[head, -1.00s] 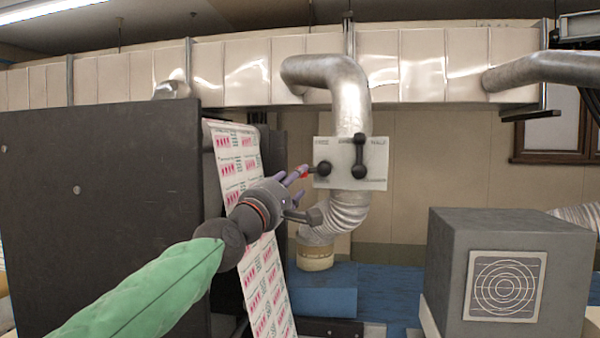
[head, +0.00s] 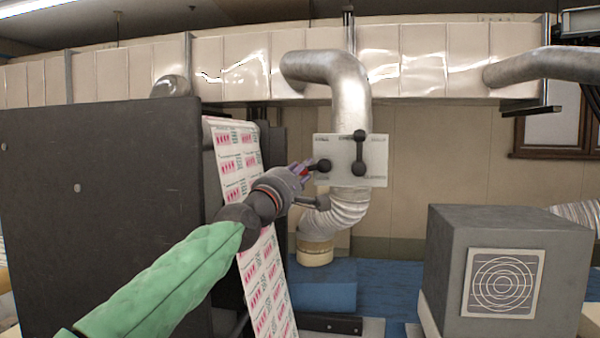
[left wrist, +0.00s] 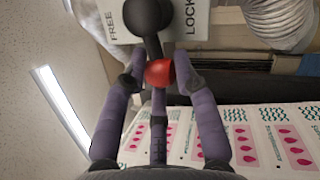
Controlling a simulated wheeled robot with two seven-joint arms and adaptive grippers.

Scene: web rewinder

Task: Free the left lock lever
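The left lock lever is a black arm with a red knob. It juts from the left black hub (head: 323,165) on a pale plate (head: 341,172) towards my left gripper. In the left wrist view, the lever's red knob (left wrist: 159,73) sits between the fingers, and the plate reads FREE at left and LOCK at right of the black lever arm. My left gripper (head: 301,171) has its purple fingers spread around the knob; they look open, with narrow gaps beside it. Contact with the middle finger is unclear. My right gripper is not in view.
A second black lever (head: 359,152) stands upright on the plate's right side. A dark machine panel (head: 100,200) and a printed web (head: 238,160) stand at left. A silver duct (head: 350,95) runs behind the plate. A grey box (head: 500,235) stands at right.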

